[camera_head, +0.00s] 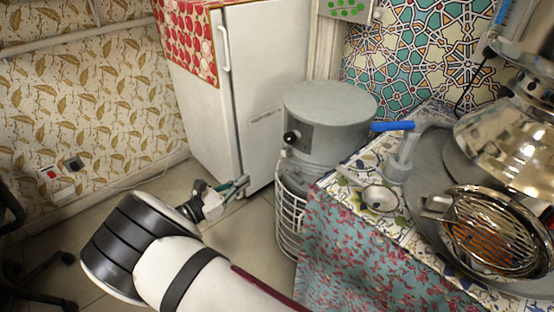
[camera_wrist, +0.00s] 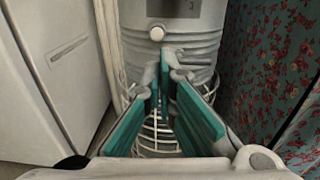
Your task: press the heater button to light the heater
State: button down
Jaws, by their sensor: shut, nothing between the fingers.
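The heater (camera_head: 330,120) is a grey metal cylinder with a round lid, standing between the white fridge and the table. A dark panel on its left side carries a black round knob (camera_head: 291,137). A small white round button (camera_head: 284,153) sits just below the panel; it also shows in the wrist view (camera_wrist: 157,33), facing me. My gripper (camera_head: 245,182) has teal finger pads and is shut and empty. It is left of the heater and below the button in the head view. In the wrist view, my fingertips (camera_wrist: 166,72) point at the heater, below the button, apparently apart from it.
A white wire stand (camera_head: 289,218) is under the heater. The white fridge (camera_head: 262,75) is close on the left. A cloth-covered table (camera_head: 372,262) with a steel samovar (camera_head: 510,150) and a grill is on the right. Tiled floor (camera_head: 240,240) is open around my arm.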

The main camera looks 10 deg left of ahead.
aim_at(285, 154)
jog(key=shift+w+d, duration=0.1)
jog(key=b+x, duration=0.3)
jog(key=x, duration=1)
jog(key=shift+w+d, duration=0.1)
jog(key=shift+w, duration=0.05)
jog(key=shift+w+d, duration=0.15)
jog(key=shift+w, duration=0.05)
jog(key=shift+x, duration=1.1)
jog(key=shift+d, duration=0.1)
jog(key=shift+s+a, duration=0.2)
jog(key=shift+s, duration=0.05)
jog(key=p+v, duration=0.2)
jog(key=v, duration=1.2)
jog(key=shift+a+p, duration=0.2)
jog(key=shift+p, duration=0.15)
